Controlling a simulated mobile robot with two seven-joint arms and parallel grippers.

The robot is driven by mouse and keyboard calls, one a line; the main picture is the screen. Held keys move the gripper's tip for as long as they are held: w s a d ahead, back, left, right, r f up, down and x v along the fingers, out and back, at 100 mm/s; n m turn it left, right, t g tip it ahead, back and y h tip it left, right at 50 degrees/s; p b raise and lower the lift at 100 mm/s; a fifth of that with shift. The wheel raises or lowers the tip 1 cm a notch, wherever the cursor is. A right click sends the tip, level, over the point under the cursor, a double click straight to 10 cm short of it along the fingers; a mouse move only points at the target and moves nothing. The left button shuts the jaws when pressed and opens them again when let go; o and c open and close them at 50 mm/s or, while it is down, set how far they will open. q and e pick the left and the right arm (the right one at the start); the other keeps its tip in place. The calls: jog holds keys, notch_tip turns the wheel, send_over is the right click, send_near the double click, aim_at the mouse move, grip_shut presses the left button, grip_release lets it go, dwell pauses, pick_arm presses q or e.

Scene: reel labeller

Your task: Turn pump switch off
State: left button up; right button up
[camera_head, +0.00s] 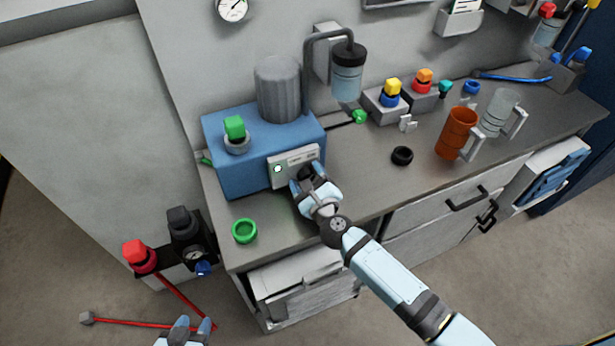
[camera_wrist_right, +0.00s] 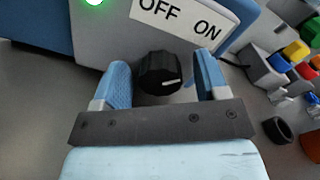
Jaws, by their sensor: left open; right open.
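The pump is a blue box (camera_head: 235,170) on the bench with a grey cylinder (camera_head: 279,90) on top. Its grey front panel (camera_head: 280,172) carries a lit green lamp, which also shows in the right wrist view (camera_wrist_right: 94,2). A white label (camera_wrist_right: 182,12) reads OFF on the left and ON on the right. Below it is the black rotary switch knob (camera_wrist_right: 158,73), its white mark pointing right in the picture. My right gripper (camera_head: 308,178) is open at the panel, its blue fingers on either side of the knob; contact cannot be told. My left gripper (camera_head: 187,328) is open and empty, low over the floor.
A green ring (camera_head: 245,231) lies on the bench front, left of my right arm. A black ring (camera_head: 402,156), an orange mug (camera_head: 457,132) and a clear mug (camera_head: 498,112) stand to the right. A red valve knob (camera_head: 138,254) is at the lower left.

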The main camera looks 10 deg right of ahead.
jog(key=shift+c, duration=0.4)
jog(key=c, duration=0.8)
jog(key=shift+c, duration=0.2)
jog(key=shift+r+n+p, duration=0.1)
jog(key=shift+n+p, duration=0.2)
jog(key=shift+p, duration=0.05)
jog(key=n+p, duration=0.2)
jog(key=n, duration=0.1)
jog(key=shift+n, duration=0.3)
jog(key=n+p, duration=0.2)
jog(key=n, duration=0.2)
jog(key=shift+a+n+p, duration=0.1)
jog(key=shift+n+p, duration=0.2)
jog(key=n+p, duration=0.1)
jog(key=n, duration=0.3)
jog(key=shift+n+p, duration=0.3)
jog(key=shift+p, duration=0.1)
jog(key=shift+f+n+p, duration=0.2)
jog(key=shift+n+p, duration=0.5)
jog(key=shift+n, duration=1.5)
